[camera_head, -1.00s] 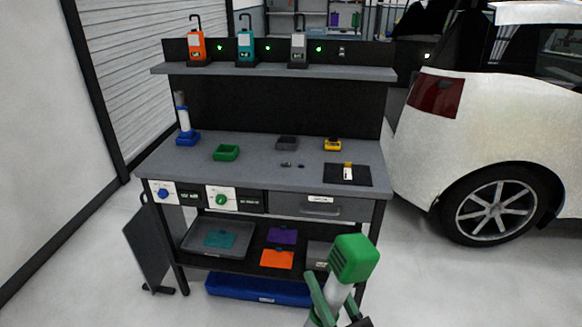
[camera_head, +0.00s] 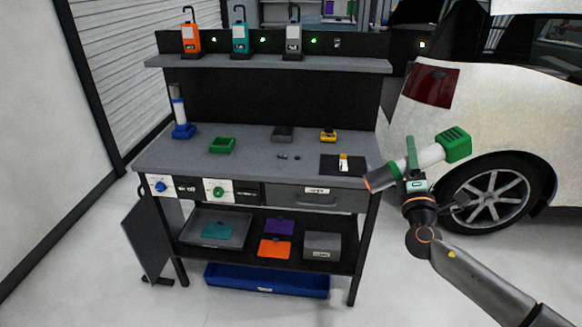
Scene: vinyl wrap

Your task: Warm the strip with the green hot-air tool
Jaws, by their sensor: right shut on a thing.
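My right gripper (camera_head: 415,186) is shut on the green hot-air tool (camera_head: 456,145), a white barrel with a green ribbed back end and a dark orange nozzle. The tool is held tilted in the air right of the workbench, with its nozzle pointing left toward the bench's right end. I cannot tell whether that piece is the strip. My left gripper is out of view.
The workbench (camera_head: 240,168) holds an empty green cradle (camera_head: 222,146), a blue stand with a white tool (camera_head: 180,118), a dark block and a yellow block (camera_head: 328,136). A white car (camera_head: 520,110) stands at the right. The floor in front is clear.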

